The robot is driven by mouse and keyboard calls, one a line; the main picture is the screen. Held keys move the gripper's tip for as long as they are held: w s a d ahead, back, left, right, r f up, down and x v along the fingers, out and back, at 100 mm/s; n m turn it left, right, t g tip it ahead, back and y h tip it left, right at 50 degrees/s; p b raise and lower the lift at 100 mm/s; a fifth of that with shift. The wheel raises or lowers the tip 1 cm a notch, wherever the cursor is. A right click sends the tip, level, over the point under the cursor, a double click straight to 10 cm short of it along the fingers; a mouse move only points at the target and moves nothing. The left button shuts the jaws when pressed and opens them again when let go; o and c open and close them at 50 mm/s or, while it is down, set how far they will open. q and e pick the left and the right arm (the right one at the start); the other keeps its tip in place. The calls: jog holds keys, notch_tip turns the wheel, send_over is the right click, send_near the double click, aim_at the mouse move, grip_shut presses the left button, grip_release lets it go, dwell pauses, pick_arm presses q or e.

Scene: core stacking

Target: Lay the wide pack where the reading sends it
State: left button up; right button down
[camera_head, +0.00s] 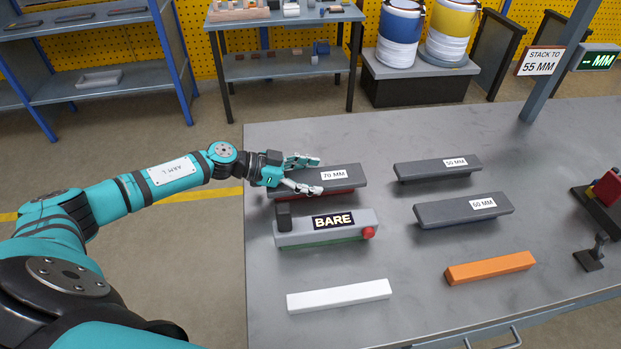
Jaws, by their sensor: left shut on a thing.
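My left gripper (305,174) reaches in from the left, its fingers on the far and near sides of a dark grey slab labelled 70 MM (347,175); it is shut on this slab. A red strip shows under the slab; I cannot tell whether the slab is lifted. Similar slabs labelled 50 MM (425,168) and 60 MM (450,210) stand to the right. A grey gauge box (295,238) reads BARE and has a red knob. A sign (539,62) says STACK TO 55 MM; the display beside it (597,60) shows dashes and MM. No label names the wide pack. My right gripper is out of view.
A white bar (339,296) and an orange bar (490,267) lie on the grey table (425,310) near its front. A red and black device (605,190) and a small black stand (590,258) sit at the right. The table is clear between the bars.

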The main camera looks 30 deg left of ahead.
pick_arm(q)
jog(key=shift+f, duration=0.1)
jog(key=shift+f, duration=0.15)
jog(key=o, duration=1.8)
jog(key=shift+f, duration=0.1)
jog(key=shift+c, duration=0.2)
jog(key=b+v, duration=0.1)
jog(key=v, duration=1)
jog(key=shift+s, duration=0.1)
jog(key=shift+s+a+r, duration=0.2)
jog(key=shift+a+r, duration=0.15)
jog(key=shift+r, duration=0.05)
